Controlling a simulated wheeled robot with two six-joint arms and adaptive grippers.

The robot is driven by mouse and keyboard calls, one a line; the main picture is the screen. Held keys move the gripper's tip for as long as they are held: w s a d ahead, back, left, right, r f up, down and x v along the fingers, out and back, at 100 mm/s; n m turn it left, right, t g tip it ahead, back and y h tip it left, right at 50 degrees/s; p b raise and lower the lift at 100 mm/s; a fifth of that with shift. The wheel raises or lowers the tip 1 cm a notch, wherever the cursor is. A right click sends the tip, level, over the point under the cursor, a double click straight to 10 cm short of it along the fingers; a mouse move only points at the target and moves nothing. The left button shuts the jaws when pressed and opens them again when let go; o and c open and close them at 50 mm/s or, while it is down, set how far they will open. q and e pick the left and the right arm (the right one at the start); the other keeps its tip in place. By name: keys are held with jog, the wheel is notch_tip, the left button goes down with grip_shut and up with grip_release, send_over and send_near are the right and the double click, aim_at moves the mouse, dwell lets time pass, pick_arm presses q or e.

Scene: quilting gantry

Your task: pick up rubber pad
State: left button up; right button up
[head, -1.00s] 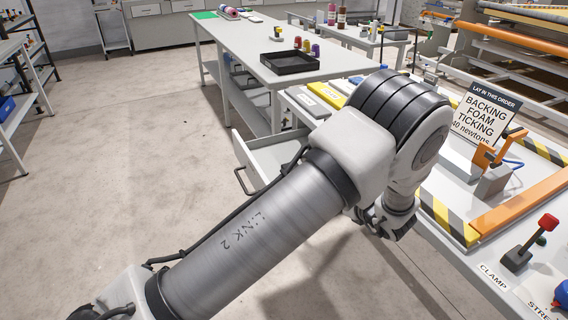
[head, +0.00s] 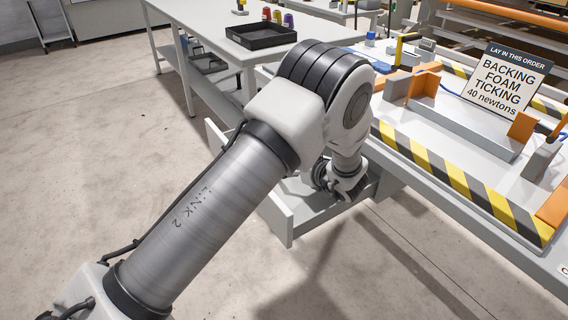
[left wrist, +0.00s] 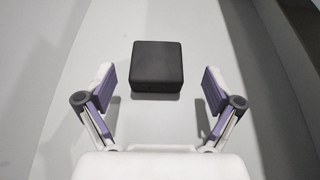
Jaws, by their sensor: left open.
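The rubber pad (left wrist: 157,66) is a dark, square block with rounded edges in the left wrist view. It lies on the light grey floor of an open drawer (head: 283,222). My left gripper (left wrist: 160,92) is open, its two purple-padded fingers spread to either side of the near end of the pad in the picture, not touching it. In the head view my left gripper (head: 343,192) hangs low at the open drawer, partly hidden by the arm. The pad is hidden in the head view. My right gripper is not in view.
The drawer's side wall (left wrist: 265,90) runs close on the right in the wrist view. Above the drawer is a bench with a striped yellow-black edge (head: 450,180) and a sign (head: 502,80). A black tray (head: 261,35) stands on the table behind.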

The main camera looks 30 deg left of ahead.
pick_arm(q)
jog(key=x, duration=0.4)
jog(key=shift+s+a+f, duration=0.1)
jog(key=shift+a+f, duration=0.1)
jog(key=shift+a, duration=0.15)
jog(key=shift+d, duration=0.1)
jog(key=shift+c, duration=1.4)
jog(key=c, duration=1)
jog(key=shift+r, duration=0.1)
